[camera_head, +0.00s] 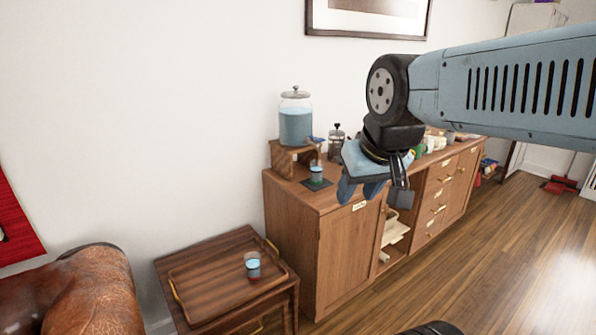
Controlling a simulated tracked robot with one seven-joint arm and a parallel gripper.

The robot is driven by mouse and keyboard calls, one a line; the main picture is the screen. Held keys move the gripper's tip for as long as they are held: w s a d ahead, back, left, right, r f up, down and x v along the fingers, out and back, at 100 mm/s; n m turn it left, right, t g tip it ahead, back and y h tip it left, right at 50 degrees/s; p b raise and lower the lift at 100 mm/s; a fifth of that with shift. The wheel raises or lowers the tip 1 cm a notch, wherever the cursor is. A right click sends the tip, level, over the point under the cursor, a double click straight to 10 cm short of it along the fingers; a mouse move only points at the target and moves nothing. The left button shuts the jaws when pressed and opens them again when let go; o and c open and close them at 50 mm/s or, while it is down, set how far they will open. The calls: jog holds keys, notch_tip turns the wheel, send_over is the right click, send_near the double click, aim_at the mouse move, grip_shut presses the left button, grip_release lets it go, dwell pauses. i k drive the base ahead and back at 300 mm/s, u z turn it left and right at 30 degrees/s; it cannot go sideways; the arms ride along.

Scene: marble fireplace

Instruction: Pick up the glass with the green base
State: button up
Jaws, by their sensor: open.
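A small glass with pale blue contents and a greenish base (316,173) stands upright on a dark mat (326,186) at the left end of the wooden sideboard, below the tap of a drink dispenser. A second glass (253,264), with blue contents and a dark reddish base, stands on the wooden tray (205,285) on the low side table. My gripper (362,192) is open and points down, to the right of the green-based glass in the picture. Nothing shows between its fingers. My gripper and arm hide part of the sideboard top.
The glass dispenser (295,122) of blue liquid sits on a wooden stand (283,160) right behind the glass. A French press (336,146) stands close by. Cups (437,143) and other items line the sideboard (337,255). A leather seat (85,292) is at lower left.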

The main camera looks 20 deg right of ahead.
aim_at(315, 166)
jog(key=i, duration=1.25)
jog(key=z, duration=0.05)
